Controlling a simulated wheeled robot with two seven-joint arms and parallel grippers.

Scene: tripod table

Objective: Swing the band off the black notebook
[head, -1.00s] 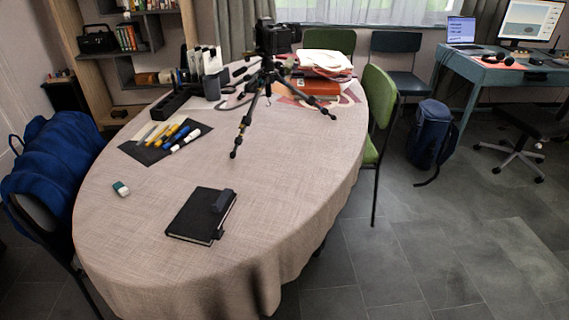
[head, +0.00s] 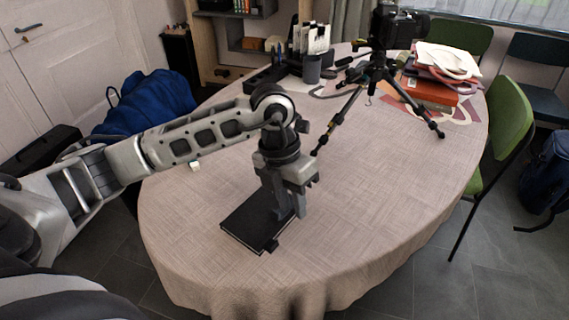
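The black notebook (head: 248,222) lies flat on the cloth-covered table near its front edge. A small dark tab (head: 271,244) shows at its front right edge; I cannot tell whether it is part of the band. My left gripper (head: 291,212) points down over the right part of the notebook, with its fingertips at or just above it. The gripper hides the spot where a dark block lay on the cover. I cannot tell whether the fingers hold anything. My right gripper is not in view.
A black tripod with a camera (head: 398,27) stands on the table (head: 375,190) at the back. Books (head: 430,88) and a dark cup (head: 312,68) are at the back. The table's right front is clear.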

